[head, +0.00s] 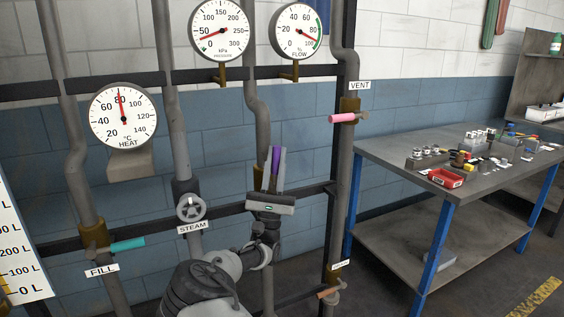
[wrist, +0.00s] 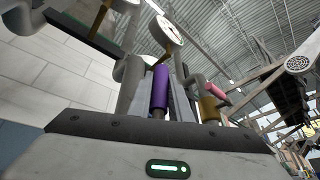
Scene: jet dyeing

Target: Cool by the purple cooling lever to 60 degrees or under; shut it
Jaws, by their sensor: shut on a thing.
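The purple cooling lever (head: 275,160) stands nearly upright in front of its grey pipe, near a brass valve body partly hidden behind my gripper. My gripper (head: 279,168) is shut on the purple lever, with a finger on either side of it. In the wrist view the purple lever (wrist: 160,88) rises between the grey fingers. The heat gauge (head: 124,118) has a red needle pointing almost straight up, at about 80 °C. The lever's name plate is not visible.
Nearby are the teal fill lever (head: 128,244), the steam handwheel (head: 190,208), the pink vent lever (head: 343,118) and the orange-brown lever (head: 328,292) low right. Pressure (head: 220,30) and flow (head: 299,29) gauges hang above. A workbench (head: 395,158) with small parts stands right.

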